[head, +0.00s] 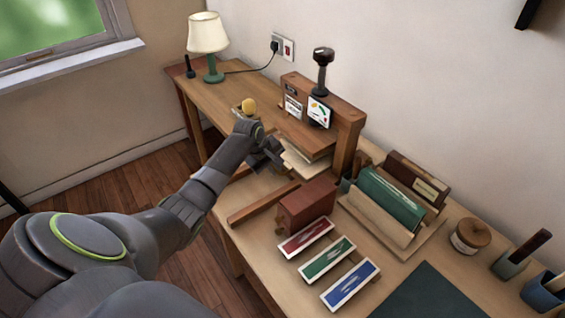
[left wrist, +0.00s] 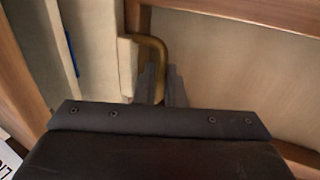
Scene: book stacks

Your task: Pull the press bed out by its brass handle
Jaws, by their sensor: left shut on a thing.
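The wooden press (head: 352,130) stands on the desk against the wall, with a dark knob (head: 323,57) on top. Pale flat layers, which look like the press bed (head: 303,166), show low in the press beside my gripper. My left gripper (head: 273,160) is at the front of these layers. In the left wrist view its two dark fingers (left wrist: 163,82) are shut on the bent brass handle (left wrist: 158,48). The handle is mostly hidden in the head view. My right gripper is not in view.
Wooden rails (head: 262,204) and a red-brown block (head: 306,204) lie near the gripper. Red, green and blue panels (head: 326,257) lie in front. A green book (head: 392,198) stands in a holder at right. A lamp (head: 208,38) stands at the far left.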

